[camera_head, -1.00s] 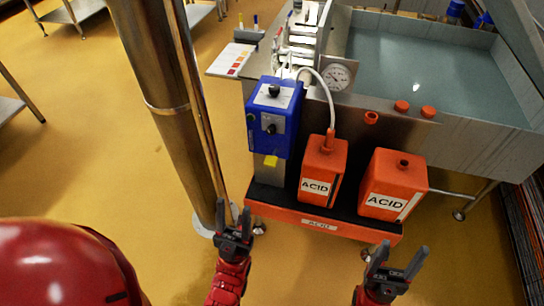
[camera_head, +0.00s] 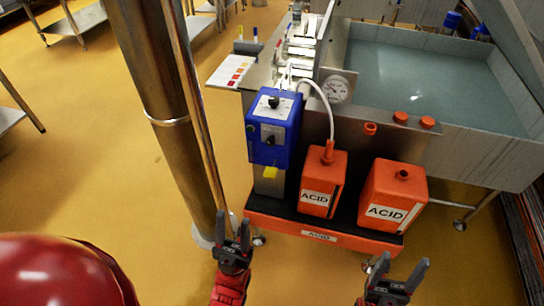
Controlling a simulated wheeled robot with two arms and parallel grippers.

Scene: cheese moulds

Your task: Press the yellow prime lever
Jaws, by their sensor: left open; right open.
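The yellow prime lever (camera_head: 270,172) is a small yellow tab sticking out low on the blue pump box (camera_head: 274,128), which has black knobs. My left gripper (camera_head: 233,232) is open and empty, below and left of the lever, apart from it, near the foot of the steel column. My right gripper (camera_head: 398,274) is open and empty at the bottom right, in front of the orange tray and far from the lever.
Two orange acid canisters (camera_head: 323,183) (camera_head: 392,196) stand on an orange tray (camera_head: 270,230) right of the pump. A steel column (camera_head: 165,100) rises at the left. A large steel vat (camera_head: 470,150) with a gauge (camera_head: 337,89) is behind. Yellow floor is free at left.

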